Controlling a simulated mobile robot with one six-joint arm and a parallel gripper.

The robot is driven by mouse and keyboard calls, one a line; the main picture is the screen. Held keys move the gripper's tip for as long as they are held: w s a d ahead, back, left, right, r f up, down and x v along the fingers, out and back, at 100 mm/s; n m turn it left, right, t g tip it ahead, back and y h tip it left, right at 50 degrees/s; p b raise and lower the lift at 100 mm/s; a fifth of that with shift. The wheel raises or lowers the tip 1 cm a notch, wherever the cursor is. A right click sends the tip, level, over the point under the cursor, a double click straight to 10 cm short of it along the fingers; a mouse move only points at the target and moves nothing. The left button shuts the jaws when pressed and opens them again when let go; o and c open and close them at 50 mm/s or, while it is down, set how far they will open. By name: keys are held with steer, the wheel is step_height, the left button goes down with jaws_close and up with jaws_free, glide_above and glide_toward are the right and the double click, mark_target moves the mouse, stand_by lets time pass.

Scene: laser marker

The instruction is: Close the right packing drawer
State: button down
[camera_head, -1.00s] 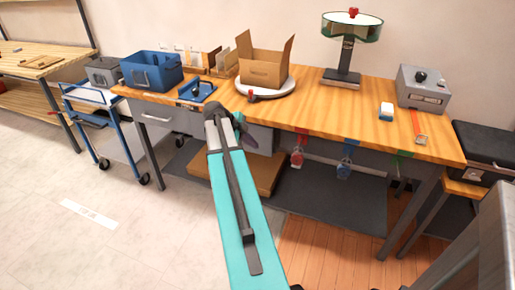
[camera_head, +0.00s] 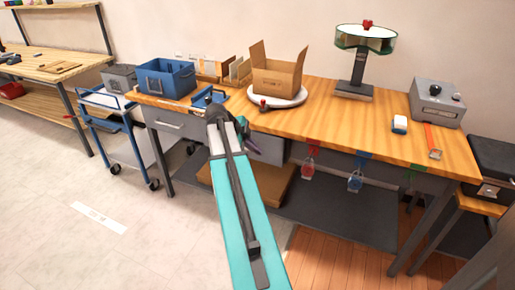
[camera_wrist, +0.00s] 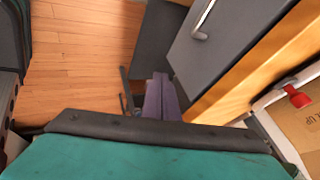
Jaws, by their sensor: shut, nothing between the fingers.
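The right packing drawer (camera_head: 270,149) is a grey front under the table's edge, partly hidden behind my arm in the head view. In the wrist view its grey front (camera_wrist: 232,38) shows a pale bar handle (camera_wrist: 203,20). How far it stands out I cannot tell. My gripper (camera_head: 252,146) is in front of the table, just left of this drawer in the head view. In the wrist view its purple fingers (camera_wrist: 160,95) are together and empty, beside the grey front; contact is unclear.
The left drawer (camera_head: 178,123) has its own handle. The wooden packing table (camera_head: 330,128) carries a blue bin (camera_head: 165,80), an open carton (camera_head: 277,75) on a white turntable, a stand and a grey box (camera_head: 436,103). A blue cart (camera_head: 125,125) stands left. Floor in front is clear.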

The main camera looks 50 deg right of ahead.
steer(key=w+a+f+n+y, duration=0.2)
steer(key=a+f+n+y, duration=0.2)
steer(key=a+f+n, duration=1.85)
steer(key=s+a+f+n+y, duration=0.1)
steer(key=s+a+f+n, duration=0.2)
steer(key=s+a+f, duration=0.4)
steer(key=s+a+f+n+g, duration=0.1)
steer(key=s+a+f+n, duration=0.2)
steer(key=s+a+f, duration=0.4)
steer(key=s+a+f+n+g+y, duration=0.1)
steer(key=s+a+f+n, duration=0.2)
steer(key=s+a+f, duration=0.4)
steer(key=a+f, duration=0.1)
steer(key=a, duration=0.7)
steer(key=shift+s+a+f+y, duration=0.15)
steer(key=shift+a+f+y, duration=0.15)
steer(key=shift+a+f, duration=0.1)
